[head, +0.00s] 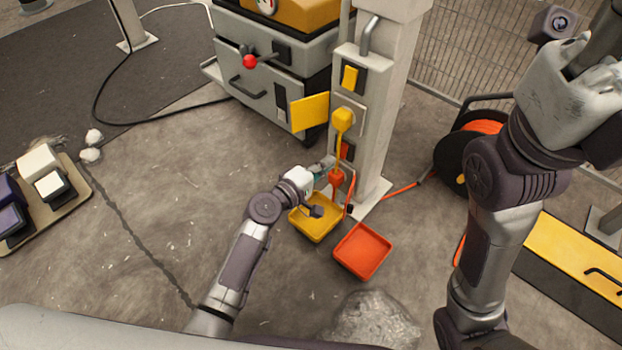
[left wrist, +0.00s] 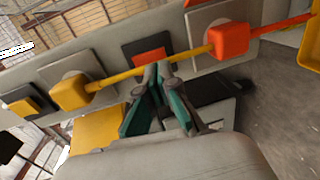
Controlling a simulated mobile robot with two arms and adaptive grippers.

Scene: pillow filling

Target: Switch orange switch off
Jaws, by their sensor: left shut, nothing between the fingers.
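The orange switch (head: 345,150) is set in a dark plate on the pale column (head: 378,110). It also shows in the left wrist view (left wrist: 147,52), partly hidden behind my fingers. My left gripper (head: 328,164) is shut and empty, with its green-sided fingers pointing at the switch. In the left wrist view the fingertips (left wrist: 161,66) are at the lower edge of the orange switch. I cannot tell whether they touch it. A yellow plug (head: 342,119) with a yellow cable sits above the switch, and an orange plug (head: 336,179) below.
A yellow switch (head: 350,76) is higher on the column. A yellow tray (head: 314,229) and an orange tray (head: 362,251) are on the floor below. A grey cabinet (head: 238,58) stands left of the column, a cable reel (head: 462,140) right. The yellow cable passes close to my fingers.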

